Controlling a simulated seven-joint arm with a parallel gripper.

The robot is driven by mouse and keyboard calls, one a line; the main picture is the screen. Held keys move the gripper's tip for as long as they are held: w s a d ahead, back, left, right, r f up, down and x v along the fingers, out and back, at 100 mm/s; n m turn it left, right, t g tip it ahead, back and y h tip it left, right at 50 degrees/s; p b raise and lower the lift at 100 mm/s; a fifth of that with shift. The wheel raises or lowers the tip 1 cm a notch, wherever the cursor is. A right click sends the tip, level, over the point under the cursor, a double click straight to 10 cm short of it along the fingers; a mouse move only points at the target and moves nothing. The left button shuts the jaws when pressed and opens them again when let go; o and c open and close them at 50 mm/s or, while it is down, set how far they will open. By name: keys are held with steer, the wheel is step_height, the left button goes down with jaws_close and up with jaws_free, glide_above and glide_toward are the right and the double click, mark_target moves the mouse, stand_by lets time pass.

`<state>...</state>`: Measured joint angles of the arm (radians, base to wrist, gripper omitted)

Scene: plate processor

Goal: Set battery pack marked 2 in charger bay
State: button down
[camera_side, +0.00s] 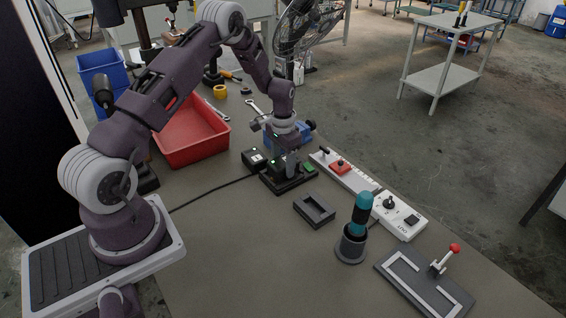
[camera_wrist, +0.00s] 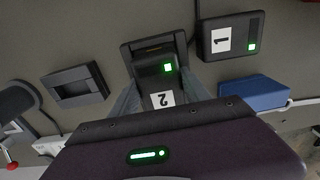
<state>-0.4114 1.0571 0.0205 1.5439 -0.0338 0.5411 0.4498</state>
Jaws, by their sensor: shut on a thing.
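The battery pack marked 2 (camera_wrist: 150,78) is dark, with a white label and a lit green light, and sits between the two fingers of my gripper (camera_wrist: 163,95) in the wrist view. My gripper (camera_side: 285,162) is shut on it, pointing down over the black charger (camera_side: 283,185) in the side view. The charger's dark rim (camera_wrist: 130,49) shows around the pack's far end in the wrist view. The pack is at the bay, but its lower part is hidden, so I cannot tell whether it is fully seated. A green part (camera_side: 310,168) shows at the charger's right.
The battery pack marked 1 (camera_wrist: 213,40) lies beside the charger. An empty dark tray (camera_side: 315,210) is in front.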

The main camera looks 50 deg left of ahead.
steer(key=shift+f, duration=0.5)
jaws_free()
steer(key=shift+r, duration=4)
steer(key=shift+r, duration=0.1)
steer(key=s+d+r+t, duration=0.1)
steer(key=s+d+r, duration=0.25)
steer(key=r, duration=0.45)
steer(key=s+d+r+t, duration=0.1)
steer(key=s+d+r, duration=0.2)
steer(key=d+r, duration=0.3)
steer(key=s+d+r+t, duration=0.1)
steer(key=s+d+r, duration=0.25)
steer(key=r, duration=0.55)
steer(key=s+d+r+t, duration=0.1)
steer(key=s+d, duration=0.2)
steer(key=s, duration=0.6)
steer(key=s+d+r+t, duration=0.1)
steer(key=s+d, duration=0.2)
steer(key=s, duration=0.7)
steer(key=shift+r+t, duration=0.3)
